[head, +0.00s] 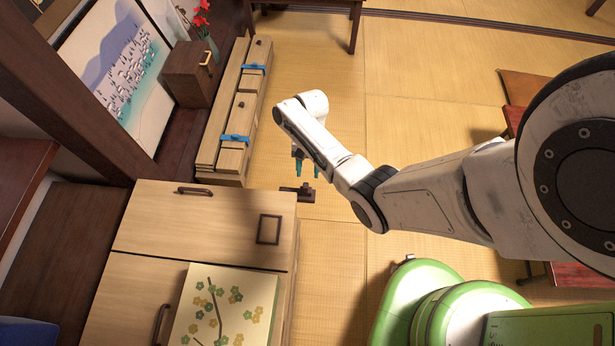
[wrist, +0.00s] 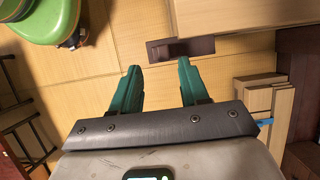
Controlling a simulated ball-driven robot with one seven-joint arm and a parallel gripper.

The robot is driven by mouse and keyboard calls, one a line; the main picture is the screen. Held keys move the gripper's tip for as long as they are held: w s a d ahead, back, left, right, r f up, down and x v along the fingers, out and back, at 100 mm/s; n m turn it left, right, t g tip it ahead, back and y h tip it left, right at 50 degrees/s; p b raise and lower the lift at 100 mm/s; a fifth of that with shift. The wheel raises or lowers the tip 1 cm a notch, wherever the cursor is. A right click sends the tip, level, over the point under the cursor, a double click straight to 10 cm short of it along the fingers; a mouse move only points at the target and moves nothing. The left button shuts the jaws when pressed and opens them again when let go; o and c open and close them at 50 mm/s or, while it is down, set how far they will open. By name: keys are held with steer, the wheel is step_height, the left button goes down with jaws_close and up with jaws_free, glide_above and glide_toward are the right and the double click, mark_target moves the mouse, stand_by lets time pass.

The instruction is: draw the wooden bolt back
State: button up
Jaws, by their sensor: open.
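The wooden bolt (head: 297,193) is a small dark brown piece at the right edge of the light wooden cabinet (head: 150,225) in the head view. In the wrist view the dark bolt (wrist: 205,46) sticks out past the cabinet's edge, just beyond the fingertips. My gripper (head: 308,172) has two teal fingers, spread apart and empty. In the head view it hangs just above the bolt in the picture, apart from it. In the wrist view my gripper (wrist: 159,68) shows a clear gap between its fingertips, with tatami behind. How the bolt is seated against the cabinet is hard to make out.
Long wooden boxes with blue bands (head: 235,140) lie on the tatami behind my gripper. A small brown chest (head: 188,75) and a vase with red flowers (head: 209,45) stand beyond. A flowered panel (head: 220,310) lies on the cabinet. Open tatami (head: 400,80) lies behind my arm.

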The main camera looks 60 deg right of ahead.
steer(key=v, duration=0.5)
steer(key=shift+d+r, duration=0.1)
steer(key=shift+r, duration=0.1)
stand_by(0.4)
steer(key=s+a+r+n+h, duration=0.25)
steer(key=a+n, duration=0.45)
steer(key=a, duration=0.6)
steer(key=s+a+r+n+t+h, duration=0.2)
steer(key=s+a+r+n, duration=0.2)
steer(key=s+r+n, duration=0.2)
steer(key=s+r, duration=0.2)
steer(key=s, duration=0.1)
steer(key=shift+a+r+n+t, duration=0.2)
steer(key=shift+r+n+t, duration=0.05)
steer(key=shift+n+t, duration=0.05)
steer(key=shift+s, duration=0.1)
steer(key=shift+c, duration=0.4)
